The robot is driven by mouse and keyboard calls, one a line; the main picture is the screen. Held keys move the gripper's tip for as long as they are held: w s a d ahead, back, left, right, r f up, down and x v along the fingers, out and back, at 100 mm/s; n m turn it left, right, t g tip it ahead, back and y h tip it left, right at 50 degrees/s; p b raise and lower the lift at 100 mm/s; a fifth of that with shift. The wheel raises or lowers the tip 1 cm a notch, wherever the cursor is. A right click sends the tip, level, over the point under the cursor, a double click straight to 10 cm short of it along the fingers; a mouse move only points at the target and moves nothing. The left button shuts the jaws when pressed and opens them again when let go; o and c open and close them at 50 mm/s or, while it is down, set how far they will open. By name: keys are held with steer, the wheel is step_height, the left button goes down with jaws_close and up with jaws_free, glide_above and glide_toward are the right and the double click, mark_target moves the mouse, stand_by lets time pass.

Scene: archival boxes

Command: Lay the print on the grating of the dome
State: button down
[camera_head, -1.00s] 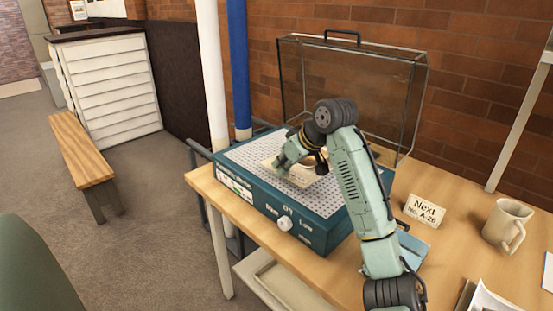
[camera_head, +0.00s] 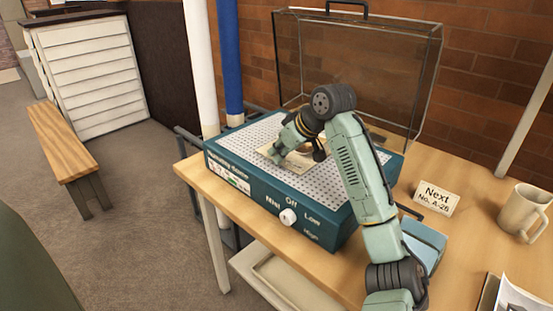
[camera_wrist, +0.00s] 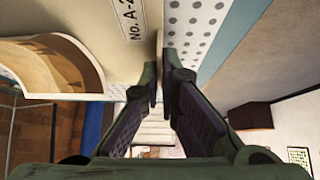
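The print (camera_head: 296,161), a small cream sheet, is at the middle of the dotted grating (camera_head: 262,129) on the teal dome base (camera_head: 275,195). My gripper (camera_head: 276,154) is at the print's left part. In the wrist view the fingers (camera_wrist: 159,75) are almost together with the print's edge between them. A cream face with a "No. A-2" label (camera_wrist: 130,25) is on one side, and the dotted grating (camera_wrist: 195,25) is on the other. Whether the print rests flat on the grating is hard to tell; my arm hides part of it.
The clear cover (camera_head: 360,60) stands upright behind the base. A knob (camera_head: 288,216) is on the base's front. A "Next No. A-26" card (camera_head: 436,197), a blue box (camera_head: 424,240) and a mug (camera_head: 524,212) are on the table to the right.

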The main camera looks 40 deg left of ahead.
steer(key=shift+d, duration=0.1)
steer(key=c, duration=2.3)
jaws_free()
steer(key=shift+f, duration=0.15)
steer(key=o, duration=0.5)
steer(key=shift+r, duration=0.3)
steer(key=p+v, duration=0.4)
steer(key=v, duration=0.7)
steer(key=shift+d+r, duration=0.3)
